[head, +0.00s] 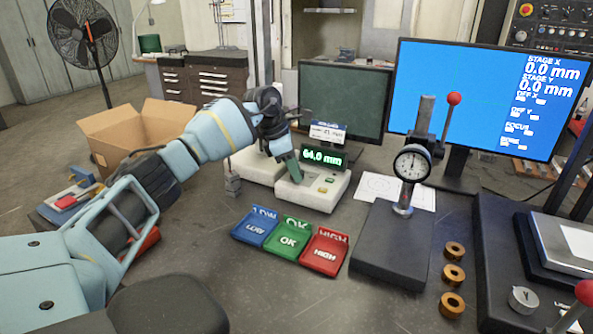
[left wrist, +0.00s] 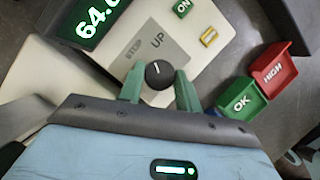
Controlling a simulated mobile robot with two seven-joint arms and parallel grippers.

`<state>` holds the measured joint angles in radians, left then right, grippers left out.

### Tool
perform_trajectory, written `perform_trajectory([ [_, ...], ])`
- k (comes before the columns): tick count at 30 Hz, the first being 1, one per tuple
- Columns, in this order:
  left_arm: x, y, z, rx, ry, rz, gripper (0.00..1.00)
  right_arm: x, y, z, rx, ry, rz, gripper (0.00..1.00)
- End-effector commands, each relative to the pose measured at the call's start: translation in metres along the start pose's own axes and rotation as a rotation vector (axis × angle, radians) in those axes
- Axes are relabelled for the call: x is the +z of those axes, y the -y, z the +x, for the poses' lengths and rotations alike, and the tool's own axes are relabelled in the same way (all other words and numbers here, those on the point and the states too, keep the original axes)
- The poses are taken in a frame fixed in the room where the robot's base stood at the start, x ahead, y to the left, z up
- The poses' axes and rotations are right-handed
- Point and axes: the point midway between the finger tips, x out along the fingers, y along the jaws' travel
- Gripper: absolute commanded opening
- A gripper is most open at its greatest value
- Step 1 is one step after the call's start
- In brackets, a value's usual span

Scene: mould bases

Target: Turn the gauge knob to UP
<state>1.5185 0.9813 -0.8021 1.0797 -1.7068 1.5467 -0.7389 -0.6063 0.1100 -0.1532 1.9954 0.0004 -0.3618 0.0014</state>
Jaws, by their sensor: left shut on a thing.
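The gauge (head: 318,191) is a pale box with a green-lit display (head: 322,156) reading 64.0 mm. Its round black knob (left wrist: 158,75) shows in the left wrist view on a grey plate, with a white mark pointing roughly toward the printed UP (left wrist: 157,40). A second, smaller label (left wrist: 133,48) lies to the left of UP. My left gripper (left wrist: 159,72) has its green fingers on either side of the knob, shut on it. In the head view this gripper (head: 292,168) is over the box's left part and hides the knob. My right gripper is not in view.
Blue LOW (head: 255,226), green OK (head: 288,238) and red HIGH (head: 324,251) trays lie in front of the gauge. A dial indicator stand (head: 393,245) is to the right, near several brass rings (head: 452,275). A cardboard box (head: 135,130) stands behind my left arm.

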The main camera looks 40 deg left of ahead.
Motion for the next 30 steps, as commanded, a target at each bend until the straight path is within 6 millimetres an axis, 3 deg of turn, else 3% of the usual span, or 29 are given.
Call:
perform_trajectory([
  [12,0.000,-0.002,0.001,-0.082,-0.002,0.195,0.11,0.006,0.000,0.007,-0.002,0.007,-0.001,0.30],
  [30,0.000,-0.002,0.001,-0.095,-0.004,0.229,0.11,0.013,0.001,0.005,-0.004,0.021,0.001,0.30],
])
